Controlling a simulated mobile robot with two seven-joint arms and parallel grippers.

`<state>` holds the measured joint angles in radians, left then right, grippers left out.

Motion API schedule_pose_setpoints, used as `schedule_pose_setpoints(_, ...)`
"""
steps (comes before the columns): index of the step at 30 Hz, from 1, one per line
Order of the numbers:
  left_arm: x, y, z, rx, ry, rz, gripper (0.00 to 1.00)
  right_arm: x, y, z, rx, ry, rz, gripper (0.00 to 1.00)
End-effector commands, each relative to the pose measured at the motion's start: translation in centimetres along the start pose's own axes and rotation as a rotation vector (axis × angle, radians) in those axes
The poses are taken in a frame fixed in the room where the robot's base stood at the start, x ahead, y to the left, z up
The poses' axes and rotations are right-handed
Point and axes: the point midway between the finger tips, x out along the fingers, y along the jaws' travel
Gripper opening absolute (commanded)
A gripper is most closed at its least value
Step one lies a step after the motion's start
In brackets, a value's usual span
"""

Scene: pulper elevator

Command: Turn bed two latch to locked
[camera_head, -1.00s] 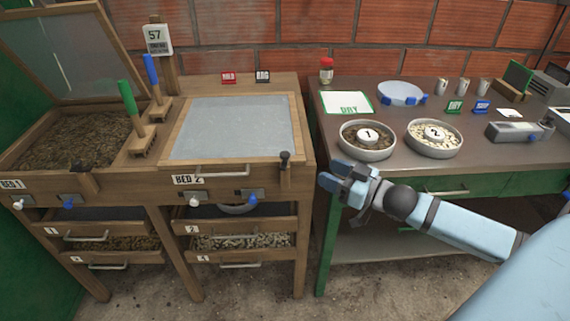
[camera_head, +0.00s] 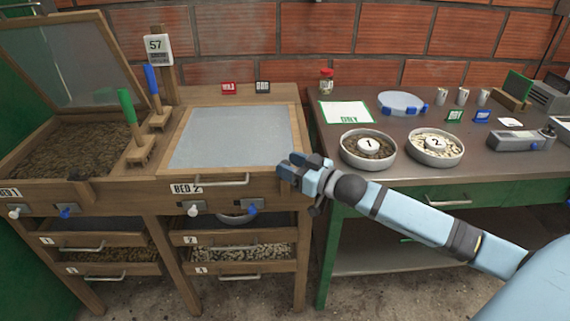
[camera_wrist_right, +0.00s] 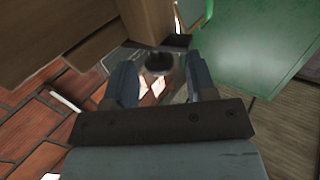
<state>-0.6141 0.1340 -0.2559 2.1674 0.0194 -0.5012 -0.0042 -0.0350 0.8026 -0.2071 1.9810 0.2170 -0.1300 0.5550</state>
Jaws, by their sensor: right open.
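Bed two (camera_head: 173,145) is the wooden box with a closed, grey-panelled lid (camera_head: 235,138) and a BED 2 label (camera_head: 186,188) on its front. Its black latch at the right front corner is hidden behind my right gripper in the head view. My right gripper (camera_head: 290,165) is open at that corner, its blue fingers pointing left. In the right wrist view a dark round knob (camera_wrist_right: 158,63), seemingly the latch, shows between the two open fingers. I cannot tell whether they touch it, or how the latch is turned. My left gripper is not in view.
Bed one (camera_head: 65,150), with its lid raised, stands to the left. Red and black signs (camera_head: 229,88) stand behind bed two. The bench (camera_head: 310,125) on the right carries two numbered bowls (camera_head: 368,150), close above my right forearm.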

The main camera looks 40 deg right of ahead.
Motion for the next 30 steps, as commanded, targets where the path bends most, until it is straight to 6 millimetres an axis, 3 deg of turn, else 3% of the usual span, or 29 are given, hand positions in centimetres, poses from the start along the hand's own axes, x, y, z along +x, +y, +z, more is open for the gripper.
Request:
schedule_pose_setpoints(6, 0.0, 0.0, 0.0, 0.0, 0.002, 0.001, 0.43, 1.6, 0.0, 0.0, 0.0, 0.0, -0.001, 0.51)
schedule_pose_setpoints(16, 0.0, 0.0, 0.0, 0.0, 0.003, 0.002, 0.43, 1.8, 0.0, 0.0, 0.0, 0.0, -0.001, 0.51)
schedule_pose_setpoints(22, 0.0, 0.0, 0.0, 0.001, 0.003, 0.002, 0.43, 1.8, 0.0, 0.0, 0.0, 0.0, -0.001, 0.06)
schedule_pose_setpoints(30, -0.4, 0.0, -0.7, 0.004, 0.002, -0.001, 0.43, 2.0, -0.1, -0.4, -0.006, 0.0, -0.056, 0.06)
